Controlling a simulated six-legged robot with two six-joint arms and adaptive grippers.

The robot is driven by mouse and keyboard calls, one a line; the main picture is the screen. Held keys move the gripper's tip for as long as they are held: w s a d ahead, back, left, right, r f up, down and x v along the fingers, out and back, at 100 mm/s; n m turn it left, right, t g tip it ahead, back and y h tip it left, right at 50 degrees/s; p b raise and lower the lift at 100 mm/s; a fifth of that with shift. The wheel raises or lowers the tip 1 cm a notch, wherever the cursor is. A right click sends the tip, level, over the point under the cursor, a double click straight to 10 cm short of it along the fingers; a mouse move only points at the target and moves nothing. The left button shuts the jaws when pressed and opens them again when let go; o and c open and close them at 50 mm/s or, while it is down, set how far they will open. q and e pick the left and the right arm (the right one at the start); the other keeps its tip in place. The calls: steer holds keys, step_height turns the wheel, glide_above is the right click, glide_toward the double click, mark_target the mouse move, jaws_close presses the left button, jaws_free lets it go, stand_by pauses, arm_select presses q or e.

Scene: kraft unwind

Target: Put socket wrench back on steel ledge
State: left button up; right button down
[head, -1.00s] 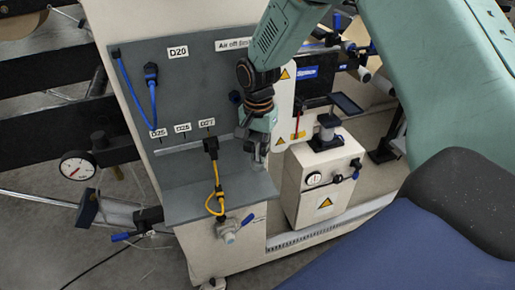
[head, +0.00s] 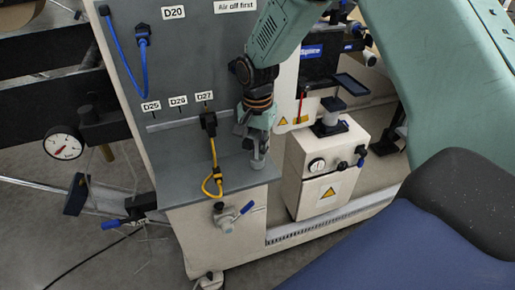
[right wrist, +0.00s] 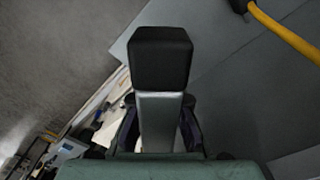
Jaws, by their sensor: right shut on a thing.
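The steel ledge (head: 180,185) is a grey shelf on the front of the cream machine; its grey surface also fills the right of the right wrist view (right wrist: 235,100). My right gripper (head: 256,148) is over the right end of the ledge, pointing down. It is shut on what looks like the socket wrench, a grey shaft with a black block end (right wrist: 160,58) in the right wrist view. In the head view only a small grey part shows below the fingers (head: 258,162). Whether it touches the ledge I cannot tell. My left gripper is not in view.
A yellow cable (head: 215,170) with a black plug hangs across the ledge, left of my right gripper. A blue-handled valve (head: 228,220) sits below the ledge. A cream box (head: 325,165) stands to the right. The ledge's left part looks clear.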

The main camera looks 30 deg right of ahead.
steer(key=shift+s+r, duration=0.15)
steer(key=shift+s, duration=0.05)
steer(key=shift+w+a+f, duration=0.1)
steer(key=shift+w+f, duration=0.15)
steer(key=shift+w, duration=0.05)
steer(key=shift+s+f, duration=0.1)
steer(key=shift+s, duration=0.1)
steer(key=shift+f, duration=0.2)
steer(key=c, duration=1.7)
jaws_free()
steer(key=shift+w+f, duration=0.1)
steer(key=shift+w, duration=0.1)
steer(key=o, duration=0.4)
steer(key=shift+s, duration=0.2)
steer(key=shift+c, duration=0.2)
steer(key=shift+w, duration=0.1)
